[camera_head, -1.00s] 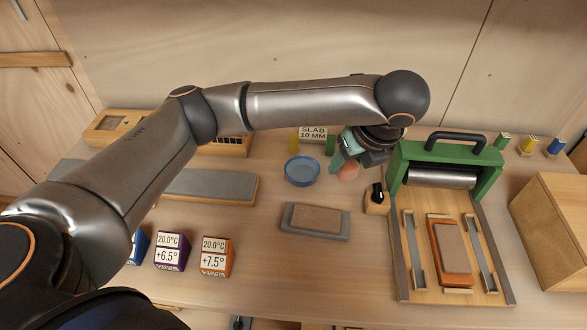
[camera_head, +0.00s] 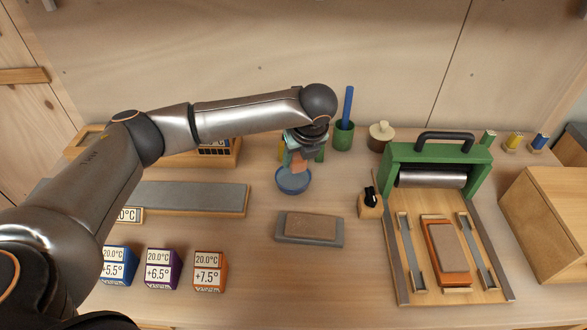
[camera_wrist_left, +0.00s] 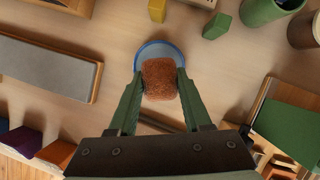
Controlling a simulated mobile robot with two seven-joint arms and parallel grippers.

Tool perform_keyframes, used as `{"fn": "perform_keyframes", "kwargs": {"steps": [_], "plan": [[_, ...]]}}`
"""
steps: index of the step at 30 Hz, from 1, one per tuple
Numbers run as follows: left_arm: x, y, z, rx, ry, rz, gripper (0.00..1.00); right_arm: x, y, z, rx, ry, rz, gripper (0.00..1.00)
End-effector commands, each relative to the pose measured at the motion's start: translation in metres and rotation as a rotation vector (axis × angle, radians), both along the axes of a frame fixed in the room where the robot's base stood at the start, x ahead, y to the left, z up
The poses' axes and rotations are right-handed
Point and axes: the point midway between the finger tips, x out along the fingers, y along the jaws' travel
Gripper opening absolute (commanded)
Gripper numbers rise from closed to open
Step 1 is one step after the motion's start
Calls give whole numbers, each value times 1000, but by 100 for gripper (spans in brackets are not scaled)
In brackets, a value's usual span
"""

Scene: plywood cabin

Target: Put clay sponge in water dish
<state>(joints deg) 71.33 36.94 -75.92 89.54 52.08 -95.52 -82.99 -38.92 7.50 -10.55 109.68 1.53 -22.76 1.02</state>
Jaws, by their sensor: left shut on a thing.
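The clay sponge (camera_wrist_left: 159,78) is a rough orange-brown block. My left gripper (camera_head: 299,157) is shut on it, and its green fingers (camera_wrist_left: 160,84) grip the sponge from both sides in the left wrist view. The sponge also shows in the head view (camera_head: 298,163), just above the back part of the blue water dish. The water dish (camera_head: 293,183) is a small round blue bowl on the table. In the left wrist view its rim (camera_wrist_left: 176,49) shows behind the sponge, which hides much of it. Whether the sponge touches the dish I cannot tell. My right gripper is not in view.
A grey slab with a brown top (camera_head: 309,229) lies in front of the dish. A green-framed roller press (camera_head: 440,170) stands to the right. A green cup (camera_head: 343,136) and a lidded pot (camera_head: 381,137) stand behind. A long grey slab (camera_head: 190,197) lies left.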

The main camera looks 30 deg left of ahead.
Motion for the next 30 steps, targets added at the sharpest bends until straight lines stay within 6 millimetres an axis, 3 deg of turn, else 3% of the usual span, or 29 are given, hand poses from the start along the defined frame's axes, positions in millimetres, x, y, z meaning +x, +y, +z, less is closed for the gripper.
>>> {"fn": "perform_keyframes", "kwargs": {"steps": [8,15,26,27,30], "plan": [[7,12,-17,1,1,3,0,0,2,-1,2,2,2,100],[8,14,-49,1,1,0,0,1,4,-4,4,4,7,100],[8,14,-52,-1,1,0,0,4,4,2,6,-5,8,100],[8,14,-53,-1,0,0,52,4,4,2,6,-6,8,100],[8,14,-53,-1,0,0,63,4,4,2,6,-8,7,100]]}}
